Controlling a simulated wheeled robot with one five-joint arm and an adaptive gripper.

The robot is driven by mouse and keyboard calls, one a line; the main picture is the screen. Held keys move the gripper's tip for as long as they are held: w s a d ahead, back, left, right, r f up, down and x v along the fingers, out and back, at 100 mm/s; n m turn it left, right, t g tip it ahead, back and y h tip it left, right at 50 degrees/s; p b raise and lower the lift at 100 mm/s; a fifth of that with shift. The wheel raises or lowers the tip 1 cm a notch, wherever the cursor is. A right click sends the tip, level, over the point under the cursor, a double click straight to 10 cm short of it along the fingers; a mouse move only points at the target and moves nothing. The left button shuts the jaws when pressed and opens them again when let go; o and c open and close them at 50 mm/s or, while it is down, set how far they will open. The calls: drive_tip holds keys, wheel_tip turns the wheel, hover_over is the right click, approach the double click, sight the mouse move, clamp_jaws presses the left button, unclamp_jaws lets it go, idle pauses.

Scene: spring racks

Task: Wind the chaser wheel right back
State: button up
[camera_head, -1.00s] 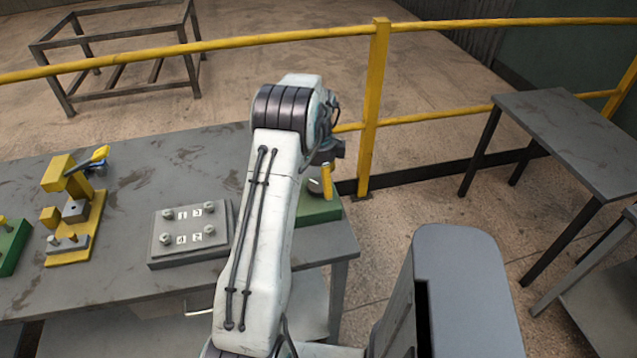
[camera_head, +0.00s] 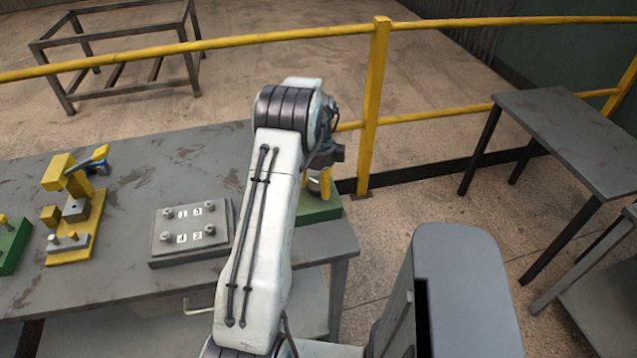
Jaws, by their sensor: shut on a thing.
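My gripper (camera_head: 319,178) is at the right end of the grey workbench (camera_head: 120,285), mostly behind my white arm. It is shut on a small yellow part (camera_head: 326,183) above a green base (camera_head: 320,208), which sits at the bench's right corner. The yellow part looks like a handle, but its full shape is hidden. The chaser wheel cannot be made out clearly; my arm covers most of what stands on the green base.
A grey block with studs and number labels (camera_head: 155,259) lies left of my arm. A yellow press-like fixture (camera_head: 88,235) and another green base (camera_head: 12,248) stand further left. A yellow rail (camera_head: 220,42) runs behind the bench. A grey table (camera_head: 575,135) stands at right.

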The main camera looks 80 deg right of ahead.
drive_tip(key=c, duration=0.4)
drive_tip(key=n+b, duration=0.2)
drive_tip(key=n, duration=0.3)
drive_tip(key=shift+n, duration=0.4)
drive_tip(key=n+b, duration=0.1)
drive_tip(key=n, duration=1)
drive_tip(key=shift+n, duration=0.4)
drive_tip(key=n, duration=0.5)
drive_tip(key=shift+n+b, duration=0.4)
drive_tip(key=shift+n, duration=0.3)
drive_tip(key=o, duration=1.2)
